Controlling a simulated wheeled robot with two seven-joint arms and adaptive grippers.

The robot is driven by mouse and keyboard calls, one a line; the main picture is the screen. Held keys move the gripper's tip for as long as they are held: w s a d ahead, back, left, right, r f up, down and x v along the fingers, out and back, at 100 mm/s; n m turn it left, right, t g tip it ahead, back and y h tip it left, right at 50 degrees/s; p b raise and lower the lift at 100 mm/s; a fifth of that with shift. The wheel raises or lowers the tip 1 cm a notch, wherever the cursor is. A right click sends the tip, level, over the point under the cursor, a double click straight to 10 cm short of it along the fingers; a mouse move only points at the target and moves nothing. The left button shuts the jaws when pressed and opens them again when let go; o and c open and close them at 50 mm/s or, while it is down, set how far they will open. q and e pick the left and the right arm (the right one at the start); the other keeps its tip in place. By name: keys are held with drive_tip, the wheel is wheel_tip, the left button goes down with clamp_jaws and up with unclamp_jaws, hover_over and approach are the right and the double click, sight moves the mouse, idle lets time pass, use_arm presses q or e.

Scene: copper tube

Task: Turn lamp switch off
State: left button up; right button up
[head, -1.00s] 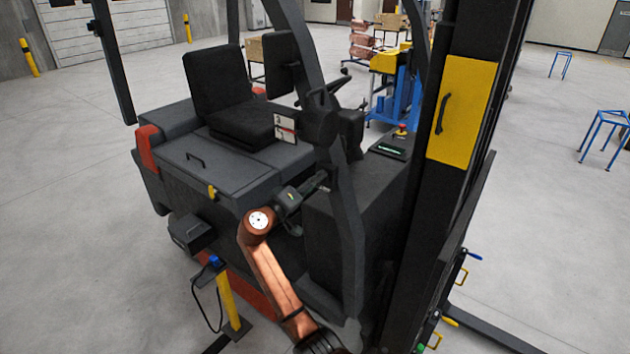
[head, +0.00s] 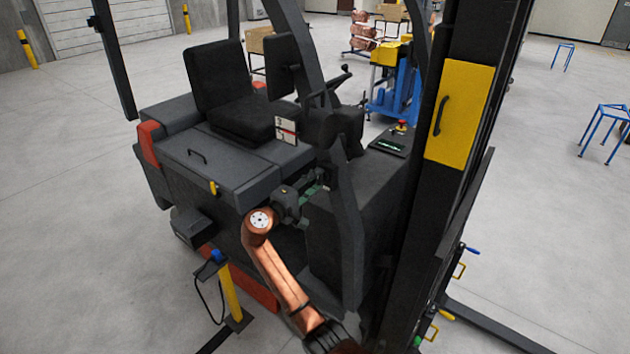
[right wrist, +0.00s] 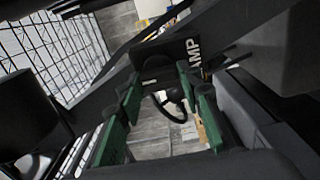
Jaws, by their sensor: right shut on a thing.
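The lamp switch shows in the right wrist view as a dark box (right wrist: 163,58) with a white label, of which "AMP" can be read. My right gripper (right wrist: 160,76) has its green fingers on either side of the box's near edge and is shut on it. The switch's own lever or button cannot be made out. In the head view my right gripper (head: 318,186) reaches in beside the forklift's front post, below the white label card. The switch is hidden there behind the post. My left gripper is not in view.
The forklift (head: 235,175) fills the middle, with its seat (head: 220,80) at the back left. Its slanted post (head: 343,225) and mast (head: 435,190) stand close on the right of my arm. A yellow post (head: 230,292) stands at front left. Open floor lies at both sides.

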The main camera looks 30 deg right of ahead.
idle(0.3)
drive_tip(key=o, duration=1.2)
drive_tip(key=shift+c, duration=0.2)
drive_tip(key=v, duration=1.2)
drive_tip(key=shift+f, duration=0.1)
